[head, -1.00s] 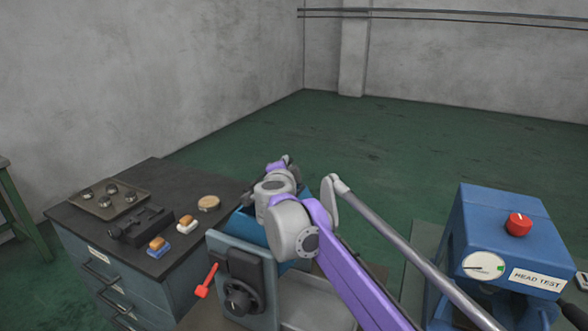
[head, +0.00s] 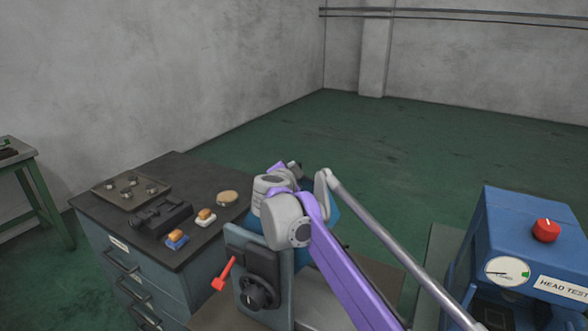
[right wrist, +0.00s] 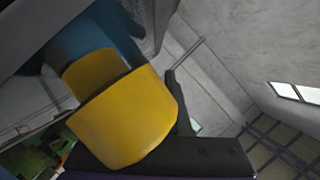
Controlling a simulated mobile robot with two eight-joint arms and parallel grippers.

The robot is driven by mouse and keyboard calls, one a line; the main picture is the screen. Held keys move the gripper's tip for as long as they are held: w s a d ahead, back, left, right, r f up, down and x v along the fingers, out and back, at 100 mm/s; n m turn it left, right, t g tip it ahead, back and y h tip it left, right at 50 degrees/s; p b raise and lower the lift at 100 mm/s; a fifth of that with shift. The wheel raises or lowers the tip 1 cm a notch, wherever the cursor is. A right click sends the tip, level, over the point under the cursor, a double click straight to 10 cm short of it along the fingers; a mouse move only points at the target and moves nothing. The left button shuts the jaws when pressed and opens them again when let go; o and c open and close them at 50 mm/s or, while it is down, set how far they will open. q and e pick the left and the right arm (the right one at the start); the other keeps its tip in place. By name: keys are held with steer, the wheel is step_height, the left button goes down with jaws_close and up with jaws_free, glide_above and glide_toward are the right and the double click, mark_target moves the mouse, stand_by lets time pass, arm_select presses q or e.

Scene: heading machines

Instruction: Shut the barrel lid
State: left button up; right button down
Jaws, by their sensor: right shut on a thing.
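My right arm reaches over a machine with a grey front panel (head: 259,245), which carries a black knob and a red lever (head: 223,273). Blue parts of the barrel or its lid (head: 333,213) show behind my wrist; I cannot tell how far open the lid is. In the right wrist view, my right gripper (right wrist: 125,112) is shut at a thick yellow part (right wrist: 130,115), apparently the lid's handle, with a blue surface (right wrist: 105,32) behind it. The fingertips are mostly hidden there, and my arm hides them in the head view. My left gripper is not in view.
A dark-topped cabinet (head: 185,250) at left holds a tray (head: 130,190), a black fixture (head: 160,215), two small brushes (head: 205,217) and a round tan disc (head: 228,198). A blue head-test machine (head: 515,235) stands at right. The green floor behind is clear.

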steer(key=shift+d, duration=0.15)
steer(key=c, duration=1)
jaws_free()
steer(key=shift+o, duration=0.6)
steer(key=shift+w+d+f, duration=0.1)
steer(key=shift+w, duration=0.05)
steer(key=shift+s+a, duration=0.2)
steer(key=shift+s, duration=0.15)
steer(key=v, duration=1)
steer(key=shift+b, duration=0.35)
